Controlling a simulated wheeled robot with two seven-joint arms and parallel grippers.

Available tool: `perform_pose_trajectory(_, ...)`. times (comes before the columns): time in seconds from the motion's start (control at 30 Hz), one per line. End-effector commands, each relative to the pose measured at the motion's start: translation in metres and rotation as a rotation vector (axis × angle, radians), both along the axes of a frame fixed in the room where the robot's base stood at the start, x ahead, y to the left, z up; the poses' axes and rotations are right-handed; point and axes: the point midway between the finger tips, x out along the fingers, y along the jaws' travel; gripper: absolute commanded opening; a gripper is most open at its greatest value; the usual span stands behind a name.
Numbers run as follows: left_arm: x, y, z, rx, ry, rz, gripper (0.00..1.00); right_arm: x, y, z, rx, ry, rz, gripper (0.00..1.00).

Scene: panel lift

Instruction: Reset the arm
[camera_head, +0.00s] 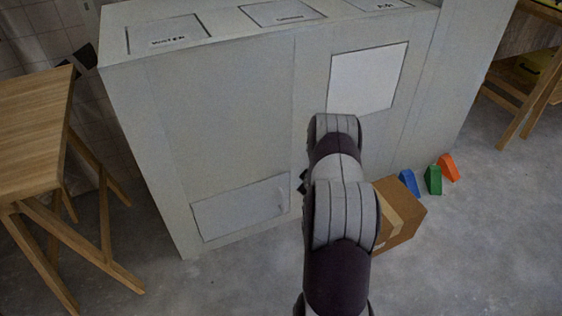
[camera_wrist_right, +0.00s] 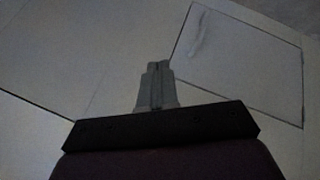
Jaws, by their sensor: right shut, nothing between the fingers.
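My right arm (camera_head: 338,215) reaches forward in the middle of the head view, toward the front of a large grey cabinet (camera_head: 225,120). Its own links hide most of the gripper there. In the right wrist view my right gripper (camera_wrist_right: 157,72) is shut with nothing between the fingers. A thin-outlined panel (camera_wrist_right: 255,70) with a small handle (camera_wrist_right: 197,36) lies beyond it to the right. In the head view a low panel (camera_head: 235,210) with a small handle sits at the cabinet's lower left, and a white panel (camera_head: 366,80) at its upper right. My left gripper is not in view.
A cardboard box (camera_head: 402,220) stands on the floor right of my arm. Blue (camera_head: 409,184), green (camera_head: 433,180) and orange (camera_head: 448,167) blocks are beside it. A wooden table (camera_head: 35,130) stands at the left, another (camera_head: 525,90) at the far right. The front right floor is clear.

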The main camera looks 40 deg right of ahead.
Motion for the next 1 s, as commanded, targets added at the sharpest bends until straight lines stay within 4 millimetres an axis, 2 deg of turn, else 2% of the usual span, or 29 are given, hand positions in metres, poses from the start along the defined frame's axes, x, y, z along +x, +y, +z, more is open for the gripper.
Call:
perform_pose_trajectory(0.23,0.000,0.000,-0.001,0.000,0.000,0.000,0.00,-0.002,0.001,-0.002,0.024,-0.001,-0.030,0.00)
perform_pose_trajectory(0.27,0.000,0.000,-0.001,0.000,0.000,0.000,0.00,-0.008,0.004,-0.006,0.058,0.013,-0.066,0.00)
perform_pose_trajectory(0.37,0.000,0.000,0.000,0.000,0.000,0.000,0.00,-0.046,0.032,-0.025,0.206,0.111,-0.197,0.00)
perform_pose_trajectory(0.4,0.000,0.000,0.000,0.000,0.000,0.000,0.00,-0.064,0.054,-0.018,0.287,0.168,-0.278,0.00)
perform_pose_trajectory(0.43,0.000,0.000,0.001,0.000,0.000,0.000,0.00,-0.073,0.075,-0.005,0.337,0.211,-0.324,0.00)
perform_pose_trajectory(0.5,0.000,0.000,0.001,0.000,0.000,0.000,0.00,-0.086,0.125,0.029,0.414,0.291,-0.389,0.00)
perform_pose_trajectory(0.6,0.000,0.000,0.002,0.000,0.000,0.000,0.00,-0.105,0.187,0.075,0.465,0.375,-0.426,0.00)
perform_pose_trajectory(0.7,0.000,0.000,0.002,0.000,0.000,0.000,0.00,-0.126,0.238,0.114,0.482,0.431,-0.420,0.00)
perform_pose_trajectory(0.77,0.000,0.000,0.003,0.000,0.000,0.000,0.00,-0.140,0.265,0.134,0.481,0.452,-0.395,0.00)
perform_pose_trajectory(0.9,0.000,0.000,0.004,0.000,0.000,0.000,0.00,-0.165,0.322,0.179,0.455,0.443,-0.244,0.00)
perform_pose_trajectory(1.0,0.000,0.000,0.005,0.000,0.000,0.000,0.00,-0.155,0.359,0.207,0.425,0.367,-0.062,0.00)
